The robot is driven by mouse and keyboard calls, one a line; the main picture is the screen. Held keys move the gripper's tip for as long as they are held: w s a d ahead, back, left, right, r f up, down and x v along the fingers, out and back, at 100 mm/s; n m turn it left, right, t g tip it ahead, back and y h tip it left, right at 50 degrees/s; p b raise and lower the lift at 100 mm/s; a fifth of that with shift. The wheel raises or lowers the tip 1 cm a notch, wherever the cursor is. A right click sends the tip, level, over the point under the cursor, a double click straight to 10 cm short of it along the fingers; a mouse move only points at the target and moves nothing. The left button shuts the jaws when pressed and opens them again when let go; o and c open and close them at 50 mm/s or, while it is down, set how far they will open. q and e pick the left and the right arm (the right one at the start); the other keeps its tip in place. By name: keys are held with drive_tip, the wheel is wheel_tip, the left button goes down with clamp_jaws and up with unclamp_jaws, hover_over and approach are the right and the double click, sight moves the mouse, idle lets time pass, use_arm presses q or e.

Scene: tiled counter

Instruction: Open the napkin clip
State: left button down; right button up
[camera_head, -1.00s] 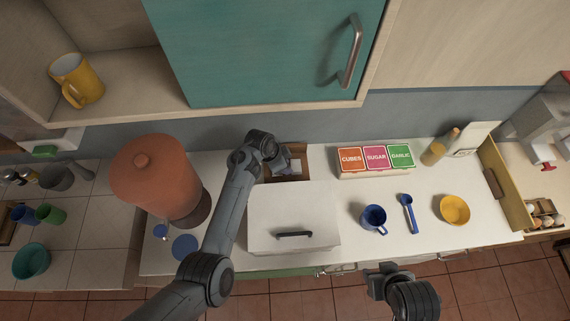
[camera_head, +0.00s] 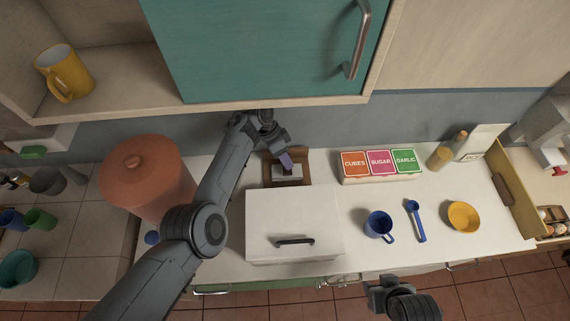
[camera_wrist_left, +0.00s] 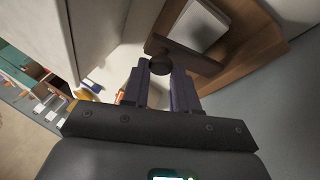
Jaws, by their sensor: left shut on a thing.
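The napkin holder is a brown wooden tray (camera_head: 303,164) at the back of the counter, with pale napkins (camera_head: 287,177) in it. In the left wrist view the dark brown clip bar (camera_wrist_left: 190,55) lies across the near part of the napkins (camera_wrist_left: 202,22), with a round dark knob (camera_wrist_left: 158,67) at its end. My left gripper (camera_head: 286,161) is over the tray. In the left wrist view the left gripper's fingers (camera_wrist_left: 161,74) are shut on this knob end. My right gripper (camera_head: 376,284) is in front of the counter, away from the holder; its jaws are unclear.
A white box with a dark handle (camera_head: 294,217) stands just in front of the holder. A large terracotta jar (camera_head: 148,172) is to the left. Labelled tins (camera_head: 379,162), a blue mug (camera_head: 378,225) and a yellow bowl (camera_head: 463,217) are to the right. A teal cabinet door (camera_head: 260,45) hangs above.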

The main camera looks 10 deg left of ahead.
use_arm(q)
drive_tip(key=c, duration=0.9)
unclamp_jaws()
drive_tip(key=shift+o, duration=0.2)
drive_tip(key=shift+r, duration=0.1)
drive_tip(key=v, duration=1.1)
